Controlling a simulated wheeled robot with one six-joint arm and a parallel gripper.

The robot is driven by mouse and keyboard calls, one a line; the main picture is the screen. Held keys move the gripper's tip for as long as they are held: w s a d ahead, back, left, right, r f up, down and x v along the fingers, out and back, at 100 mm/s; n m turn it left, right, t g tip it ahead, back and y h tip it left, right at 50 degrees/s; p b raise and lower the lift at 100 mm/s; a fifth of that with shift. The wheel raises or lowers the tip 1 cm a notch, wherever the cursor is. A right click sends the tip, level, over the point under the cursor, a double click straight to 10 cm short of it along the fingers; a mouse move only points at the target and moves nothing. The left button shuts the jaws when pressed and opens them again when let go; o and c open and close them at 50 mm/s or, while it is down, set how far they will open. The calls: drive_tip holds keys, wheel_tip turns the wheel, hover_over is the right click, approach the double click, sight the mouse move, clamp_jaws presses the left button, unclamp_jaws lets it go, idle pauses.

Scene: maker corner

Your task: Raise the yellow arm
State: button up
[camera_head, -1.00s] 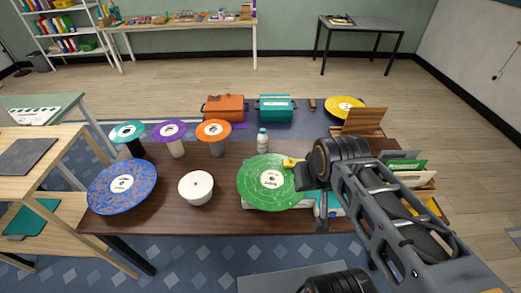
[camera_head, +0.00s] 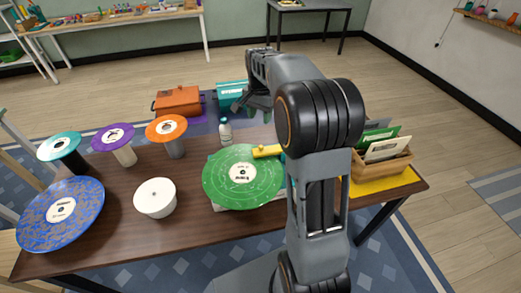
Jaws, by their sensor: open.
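The yellow arm (camera_head: 267,151) is a short bar at the upper right edge of the green record (camera_head: 225,187), in the middle of the table. Its right end meets the outline of my own arm, and I cannot tell if it is raised or resting on the record. The player under the record is mostly hidden. My gripper (camera_head: 240,103) is small and dark, beyond and above the yellow arm, in front of the teal box in the picture. It is open and appears empty, apart from the yellow arm.
A white bottle (camera_head: 225,132) stands just behind the record. A white round pot (camera_head: 155,198) and a blue record (camera_head: 60,209) are left. Teal, purple and orange (camera_head: 166,128) discs stand on posts. A wooden record crate (camera_head: 382,170) is right. Orange (camera_head: 177,101) and teal boxes (camera_head: 231,94) are behind.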

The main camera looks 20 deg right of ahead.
sight(261, 146)
drive_tip(key=shift+m, duration=0.4)
drive_tip(key=f, duration=1)
drive_tip(key=w+f, duration=0.1)
drive_tip(key=f, duration=0.4)
drive_tip(key=shift+d+f, duration=0.1)
drive_tip(key=shift+d, duration=0.3)
clamp_jaws()
